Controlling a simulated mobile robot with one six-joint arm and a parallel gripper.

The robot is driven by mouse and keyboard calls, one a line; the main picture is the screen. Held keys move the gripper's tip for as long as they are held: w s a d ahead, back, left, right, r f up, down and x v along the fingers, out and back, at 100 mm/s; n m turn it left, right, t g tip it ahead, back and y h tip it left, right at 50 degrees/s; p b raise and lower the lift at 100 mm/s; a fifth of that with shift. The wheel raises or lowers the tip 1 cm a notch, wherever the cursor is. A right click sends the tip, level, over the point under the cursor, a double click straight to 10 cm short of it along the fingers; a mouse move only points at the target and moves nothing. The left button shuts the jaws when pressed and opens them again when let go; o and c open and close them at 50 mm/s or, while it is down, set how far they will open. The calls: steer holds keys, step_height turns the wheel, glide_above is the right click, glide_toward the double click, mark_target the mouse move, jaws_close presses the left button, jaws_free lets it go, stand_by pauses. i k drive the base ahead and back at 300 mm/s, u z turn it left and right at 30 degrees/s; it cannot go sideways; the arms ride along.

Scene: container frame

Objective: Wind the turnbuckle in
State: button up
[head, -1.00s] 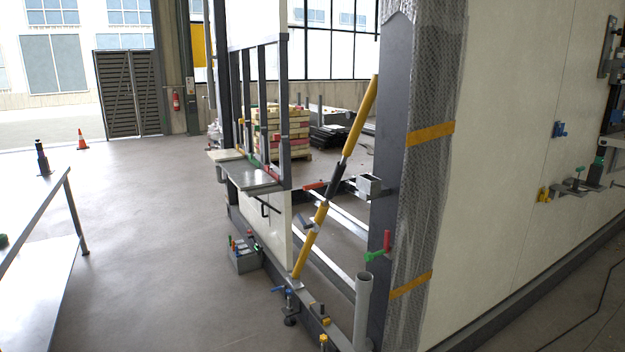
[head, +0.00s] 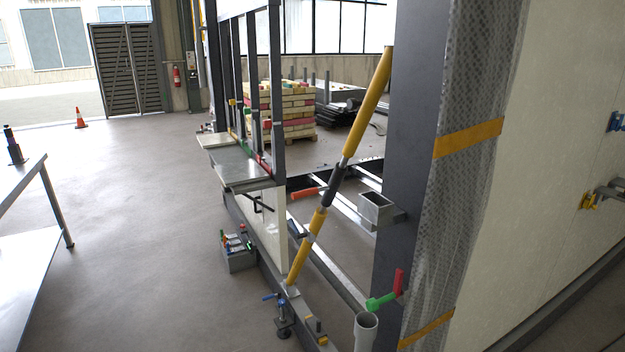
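The turnbuckle is a long yellow diagonal brace (head: 367,103) with a dark middle body (head: 334,186), in the head view. It runs from the lower frame rail up and right to the grey post. Its lower yellow part (head: 303,258) ends at a foot on the rail. A dark piece sticks out to the left of the lower part, near its middle. My gripper is not in view.
A grey post (head: 410,130) and a wrapped column stand right of the brace. A grey box holder (head: 376,208), a green-and-red handle (head: 384,302) and an open pipe (head: 366,325) are nearby. A tool caddy (head: 238,256) sits on the floor at left.

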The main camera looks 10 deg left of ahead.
mark_target(331, 189)
steer(key=i, duration=0.45)
steer(key=z, duration=1.35)
steer(key=k, duration=0.1)
steer(key=u, duration=3)
steer(key=i, duration=0.65)
steer(key=z, duration=0.65)
steer(key=k, duration=0.15)
steer(key=u, duration=1.65)
